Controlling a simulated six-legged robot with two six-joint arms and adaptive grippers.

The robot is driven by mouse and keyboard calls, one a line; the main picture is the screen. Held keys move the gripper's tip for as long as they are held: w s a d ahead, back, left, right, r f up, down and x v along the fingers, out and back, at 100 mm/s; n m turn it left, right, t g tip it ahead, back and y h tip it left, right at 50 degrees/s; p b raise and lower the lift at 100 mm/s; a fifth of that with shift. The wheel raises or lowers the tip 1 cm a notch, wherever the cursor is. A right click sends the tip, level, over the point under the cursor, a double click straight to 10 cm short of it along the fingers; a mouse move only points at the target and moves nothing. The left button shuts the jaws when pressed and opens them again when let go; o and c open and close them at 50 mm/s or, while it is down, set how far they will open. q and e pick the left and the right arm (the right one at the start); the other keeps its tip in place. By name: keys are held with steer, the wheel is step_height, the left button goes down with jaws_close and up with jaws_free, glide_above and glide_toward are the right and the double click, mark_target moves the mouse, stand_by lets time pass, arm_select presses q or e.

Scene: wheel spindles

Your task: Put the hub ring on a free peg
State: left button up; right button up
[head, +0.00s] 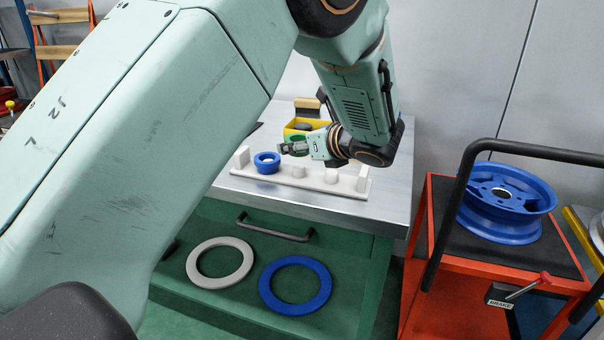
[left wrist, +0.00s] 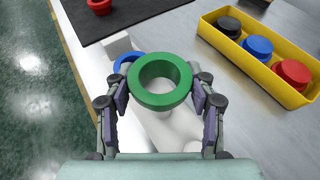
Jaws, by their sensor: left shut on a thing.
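My left gripper (left wrist: 160,100) is shut on a green hub ring (left wrist: 160,102), one finger on each side. In the head view, my left gripper (head: 292,148) is above the white peg rack (head: 320,184), with a bit of green ring showing behind the fingers. The rack has end blocks and short pegs. A blue ring (head: 267,168) sits around the leftmost peg; it also shows behind the green ring in the left wrist view (left wrist: 122,63). The middle peg (head: 298,171) and right peg (head: 331,175) are bare. A white peg (left wrist: 182,125) shows below the held ring. My right gripper is not in view.
A yellow tray (left wrist: 245,62) with black, blue and red round pieces stands behind the rack. A red piece (left wrist: 98,5) lies on a dark mat (left wrist: 125,18). Grey (head: 220,242) and blue (head: 295,309) large rings lie below the bench. A red cart with a blue wheel (head: 507,228) stands right.

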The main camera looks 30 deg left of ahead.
mark_target(301, 168)
arm_select(q)
steer(key=shift+f, duration=0.9)
step_height(301, 168, down, 4)
steer(key=shift+r+b, duration=0.2)
steer(key=shift+b, duration=0.85)
steer(key=shift+w+f, duration=0.1)
steer(key=shift+f, duration=0.1)
steer(key=o, duration=0.7)
steer(key=shift+o, duration=0.2)
